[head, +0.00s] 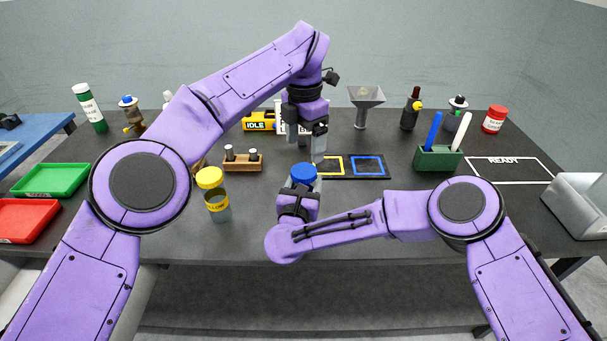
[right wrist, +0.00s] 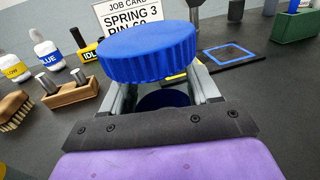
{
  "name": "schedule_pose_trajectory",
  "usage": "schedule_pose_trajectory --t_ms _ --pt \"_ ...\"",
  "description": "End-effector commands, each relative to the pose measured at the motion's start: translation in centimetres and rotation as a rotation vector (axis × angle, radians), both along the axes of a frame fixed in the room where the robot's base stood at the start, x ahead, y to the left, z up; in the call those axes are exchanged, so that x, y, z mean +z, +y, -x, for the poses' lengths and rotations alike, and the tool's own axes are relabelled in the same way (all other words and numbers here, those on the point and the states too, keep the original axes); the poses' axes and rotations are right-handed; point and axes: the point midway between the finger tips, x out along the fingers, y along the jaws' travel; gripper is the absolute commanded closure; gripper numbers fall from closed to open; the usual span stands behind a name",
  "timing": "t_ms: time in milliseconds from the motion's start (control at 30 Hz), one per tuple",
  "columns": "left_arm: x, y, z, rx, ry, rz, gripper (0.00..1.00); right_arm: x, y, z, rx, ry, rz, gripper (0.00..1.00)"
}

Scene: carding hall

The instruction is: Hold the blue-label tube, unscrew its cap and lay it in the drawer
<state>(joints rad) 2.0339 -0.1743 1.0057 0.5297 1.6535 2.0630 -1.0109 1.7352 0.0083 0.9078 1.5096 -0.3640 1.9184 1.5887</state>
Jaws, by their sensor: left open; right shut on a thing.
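The tube with a blue cap (head: 303,173) is held upright by my right gripper (head: 299,205) near the table's front middle. In the right wrist view the ribbed cap (right wrist: 147,50) sits above the fingers of my right gripper (right wrist: 165,95), with a dark blue band between them; most of the body is hidden. My left gripper (head: 306,135) is open and points down, behind and above the cap, apart from it. I cannot make out a drawer in either view.
A yellow-lidded jar (head: 214,195) stands just left of the held tube. Behind are a wooden block (head: 240,165) with two pegs and a dark board with yellow and blue squares (head: 367,167). A green pen holder (head: 437,158) and metal bin (head: 578,205) are right; green (head: 50,180) and red (head: 25,219) trays left.

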Motion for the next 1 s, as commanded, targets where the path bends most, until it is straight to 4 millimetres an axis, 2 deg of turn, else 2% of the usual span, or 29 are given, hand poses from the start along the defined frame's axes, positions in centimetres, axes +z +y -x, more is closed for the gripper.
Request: schedule_pose_trajectory --t_ms 400,500,600,700,833,1000 --pt "0.1 0.0 0.0 -1.227 -0.011 0.003 0.15 0.0 0.0 0.0 0.0 0.001 0.001 1.0" --pt "0.1 0.1 0.0 -1.485 -0.012 0.001 0.15 0.0 0.0 0.0 0.0 0.001 0.001 1.0" --pt "0.1 0.1 -0.1 -1.671 -0.011 -0.001 0.15 0.0 0.0 0.0 0.0 0.001 0.001 1.0" --pt "0.1 0.1 -0.1 -1.78 -0.011 0.0 0.15 -0.1 0.0 0.0 0.0 0.001 0.001 1.0" --pt "-0.6 0.2 -0.1 -1.826 -0.009 0.002 0.15 -0.1 0.0 0.0 0.0 0.001 0.001 1.0" --pt "-3.7 0.2 0.0 -1.826 -0.006 0.002 0.15 -0.1 0.0 0.0 0.0 0.001 0.001 1.0"
